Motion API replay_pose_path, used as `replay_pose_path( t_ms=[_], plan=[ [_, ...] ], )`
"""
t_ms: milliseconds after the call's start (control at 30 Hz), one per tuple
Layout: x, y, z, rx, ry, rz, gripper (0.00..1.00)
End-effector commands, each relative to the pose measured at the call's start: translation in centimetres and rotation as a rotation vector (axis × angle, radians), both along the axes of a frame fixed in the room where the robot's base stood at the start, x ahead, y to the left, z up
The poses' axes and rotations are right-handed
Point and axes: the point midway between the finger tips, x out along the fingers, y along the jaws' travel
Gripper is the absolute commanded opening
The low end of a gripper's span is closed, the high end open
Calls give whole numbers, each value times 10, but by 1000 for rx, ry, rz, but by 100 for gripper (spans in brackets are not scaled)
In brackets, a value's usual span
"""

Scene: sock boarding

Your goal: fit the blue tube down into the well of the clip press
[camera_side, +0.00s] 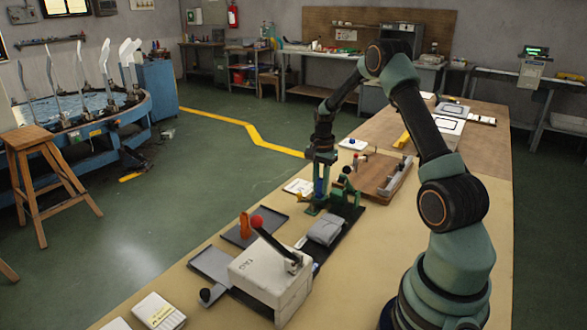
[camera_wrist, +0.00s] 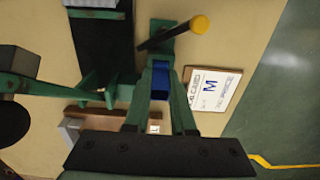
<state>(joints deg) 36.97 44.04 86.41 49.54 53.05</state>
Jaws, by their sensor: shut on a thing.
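The blue tube (camera_side: 319,188) stands about upright between the fingers of my gripper (camera_side: 320,172) in the side view. In the wrist view the blue tube (camera_wrist: 160,80) sits between the two green fingers of my gripper (camera_wrist: 160,75), which is shut on it. The green device that looks like the clip press (camera_side: 345,197) is close beside the tube, on its right in the side view. The tube's lower end is near the green base. I cannot tell whether it is in the well or touching, and the well itself is hidden.
A white box with a red-knobbed lever (camera_side: 270,275) and a folded grey cloth (camera_side: 326,230) stand nearer the camera. A wooden board (camera_side: 383,178) lies behind the press. In the wrist view a yellow-knobbed lever (camera_wrist: 200,25) and a white card marked M (camera_wrist: 212,88) are close to the fingers.

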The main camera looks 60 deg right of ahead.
Motion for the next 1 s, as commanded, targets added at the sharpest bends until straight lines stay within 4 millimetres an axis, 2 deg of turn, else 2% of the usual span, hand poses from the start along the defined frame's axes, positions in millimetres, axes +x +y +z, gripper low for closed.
replay_pose_path(
  t_ms=[467,500,567,600,867,1000],
  plan=[
    [0,0,-11,0,0,0,0],
    [0,0,-11,-1,-1,0,31],
    [0,0,-11,-1,-1,0,54],
    [0,0,-11,-1,-1,0,58],
    [0,0,-11,0,0,0,58],
    [0,0,-4,-1,-1,0,58]
  ],
)
